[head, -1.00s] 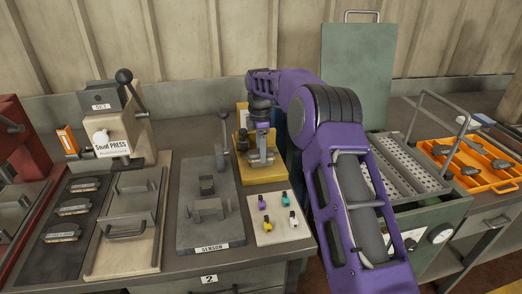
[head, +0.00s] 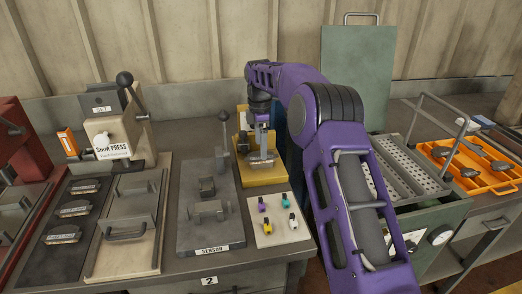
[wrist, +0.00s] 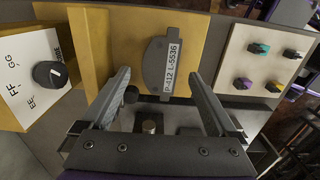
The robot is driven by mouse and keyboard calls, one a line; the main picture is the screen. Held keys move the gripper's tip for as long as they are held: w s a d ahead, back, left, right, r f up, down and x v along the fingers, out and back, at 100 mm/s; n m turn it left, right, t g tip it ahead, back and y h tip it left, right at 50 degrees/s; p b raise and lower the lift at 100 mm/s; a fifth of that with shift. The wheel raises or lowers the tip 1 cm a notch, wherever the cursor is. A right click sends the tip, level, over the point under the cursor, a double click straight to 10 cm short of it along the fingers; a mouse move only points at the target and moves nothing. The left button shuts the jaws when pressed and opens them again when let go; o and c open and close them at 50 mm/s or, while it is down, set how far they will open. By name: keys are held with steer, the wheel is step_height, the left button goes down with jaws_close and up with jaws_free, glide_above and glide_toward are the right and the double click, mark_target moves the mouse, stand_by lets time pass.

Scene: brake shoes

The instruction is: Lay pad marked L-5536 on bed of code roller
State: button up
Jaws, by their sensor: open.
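The pad marked L-5536 (wrist: 164,62) is a dark grey plate with curved sides. Its white label also reads P-412. It lies on the yellow bed (wrist: 110,40) of a fixture that has a letter dial (wrist: 50,74) in the wrist view; I take this for the code roller. In the head view the yellow bed (head: 265,177) is at the middle, with the grey pad (head: 262,161) on it. My gripper (wrist: 160,80) is open and empty above the bed, its fingers on either side of the pad's near end, apart from it.
A pale board (head: 280,220) with several coloured knobs stands right in front of the bed. The grey SENSOR fixture (head: 205,232) is to the left, beside the stud press (head: 112,140). An orange tray (head: 470,160) is at the far right.

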step_height(320, 180, up, 9)
steer(key=p, duration=0.1)
steer(key=shift+a+p, duration=0.15)
steer(key=shift+p, duration=0.15)
